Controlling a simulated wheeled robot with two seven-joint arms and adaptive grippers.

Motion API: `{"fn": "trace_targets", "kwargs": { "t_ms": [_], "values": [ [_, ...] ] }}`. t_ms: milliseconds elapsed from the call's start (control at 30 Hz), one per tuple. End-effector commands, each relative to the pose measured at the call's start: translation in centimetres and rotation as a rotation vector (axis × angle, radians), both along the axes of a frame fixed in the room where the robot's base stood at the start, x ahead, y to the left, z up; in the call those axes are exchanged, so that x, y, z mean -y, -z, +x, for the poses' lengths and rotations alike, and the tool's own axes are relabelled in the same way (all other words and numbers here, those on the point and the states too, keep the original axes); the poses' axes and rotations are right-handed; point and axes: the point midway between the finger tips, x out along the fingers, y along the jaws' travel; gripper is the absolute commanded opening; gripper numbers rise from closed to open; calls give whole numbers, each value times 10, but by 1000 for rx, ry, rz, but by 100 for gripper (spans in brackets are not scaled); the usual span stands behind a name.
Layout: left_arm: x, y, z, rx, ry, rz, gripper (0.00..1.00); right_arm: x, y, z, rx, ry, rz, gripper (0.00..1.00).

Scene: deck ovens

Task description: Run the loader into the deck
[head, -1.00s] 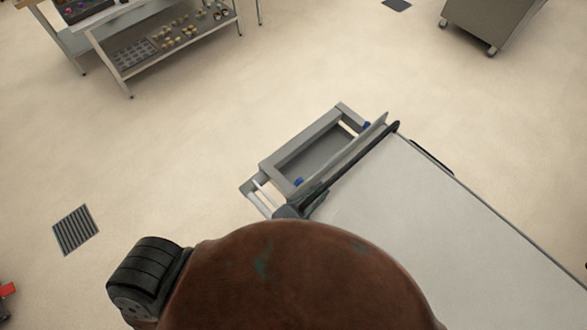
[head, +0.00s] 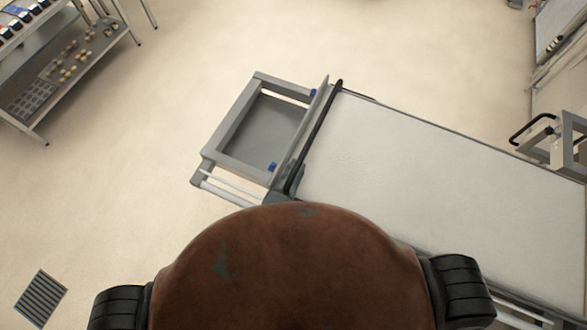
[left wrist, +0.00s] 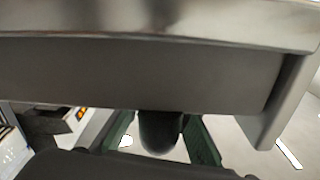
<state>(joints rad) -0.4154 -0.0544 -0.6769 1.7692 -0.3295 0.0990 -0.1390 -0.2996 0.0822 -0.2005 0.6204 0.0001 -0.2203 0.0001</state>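The loader has a long pale belt (head: 430,160) running from the middle to the lower right in the head view. A dark bar (head: 318,130) lies along its left end, beside a grey open frame (head: 228,130) with blue fittings. Contact cannot be told. My right gripper is out of view.
A shelf table (head: 65,70) with small goods stands at the upper left. A grey frame with a black handle (head: 568,140) stands at the right edge, near a pale unit (head: 560,30). A floor grate (head: 40,297) lies at lower left. Open floor spreads left and behind the loader.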

Motion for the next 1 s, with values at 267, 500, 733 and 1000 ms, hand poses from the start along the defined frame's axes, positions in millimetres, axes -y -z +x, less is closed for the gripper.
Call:
{"fn": "trace_targets", "kwargs": {
  "t_ms": [267,500,733,1000],
  "values": [
    [1,-2,-1,-4,-5,-10,34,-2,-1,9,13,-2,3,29],
    [2,-2,-2,-4,-2,-12,34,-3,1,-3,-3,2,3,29],
    [-7,0,-18,-7,-1,-9,34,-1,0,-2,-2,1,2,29],
    [-29,0,-53,-8,-3,-6,34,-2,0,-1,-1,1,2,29]
  ]
}}
